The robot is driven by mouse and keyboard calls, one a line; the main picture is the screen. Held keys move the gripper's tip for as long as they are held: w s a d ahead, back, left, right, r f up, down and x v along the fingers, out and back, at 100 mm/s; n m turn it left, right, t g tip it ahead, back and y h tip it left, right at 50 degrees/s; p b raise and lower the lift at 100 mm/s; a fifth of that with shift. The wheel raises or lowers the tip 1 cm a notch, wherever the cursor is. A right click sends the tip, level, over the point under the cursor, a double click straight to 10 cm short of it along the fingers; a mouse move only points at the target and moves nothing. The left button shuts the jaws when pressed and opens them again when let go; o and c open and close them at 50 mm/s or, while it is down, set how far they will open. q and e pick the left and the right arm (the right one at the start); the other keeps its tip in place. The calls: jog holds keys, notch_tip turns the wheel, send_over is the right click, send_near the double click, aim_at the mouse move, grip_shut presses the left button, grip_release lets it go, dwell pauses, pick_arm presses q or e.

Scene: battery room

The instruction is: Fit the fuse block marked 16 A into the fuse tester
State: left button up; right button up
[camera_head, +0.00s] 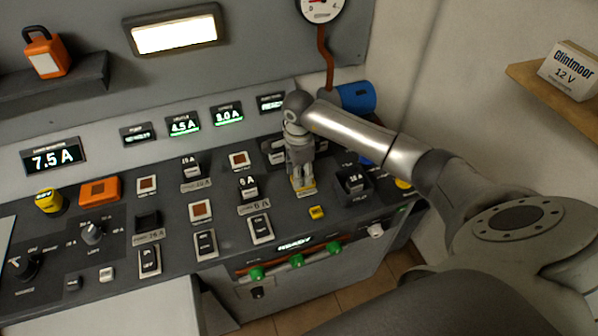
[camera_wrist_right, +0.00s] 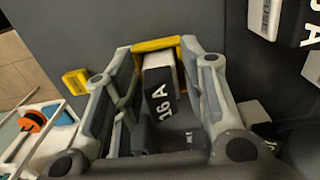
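My right gripper (camera_head: 302,184) reaches down to the console, just above a small yellow frame (camera_head: 306,190). In the right wrist view, a black and white fuse block marked 16 A (camera_wrist_right: 164,98) stands between the gripper's two fingers (camera_wrist_right: 162,62). The yellow frame (camera_wrist_right: 156,45) shows beside the block, at the fingertips. I cannot tell whether the fingers press on the block or how deep it sits. In the head view the gripper hides this block. The socket marked 16 A (camera_head: 147,221), at left, is empty. My left gripper is out of view.
A block marked 6 A (camera_head: 248,187) and another block (camera_head: 190,167) stand left of the gripper. A block in a dark holder (camera_head: 354,184) stands close on its right. A yellow square (camera_head: 317,212) and green knobs (camera_head: 297,260) lie in front. A blue cylinder (camera_head: 356,97) is behind.

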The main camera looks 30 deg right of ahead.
jog(key=shift+o, duration=0.2)
jog(key=shift+r, duration=0.1)
jog(key=shift+r, duration=0.15)
jog(key=shift+w+r, duration=0.1)
jog(key=shift+r, duration=0.3)
notch_tip(320, 180, up, 10)
jog(key=b, duration=0.3)
jog(key=shift+f, duration=0.15)
jog(key=shift+r, duration=0.7)
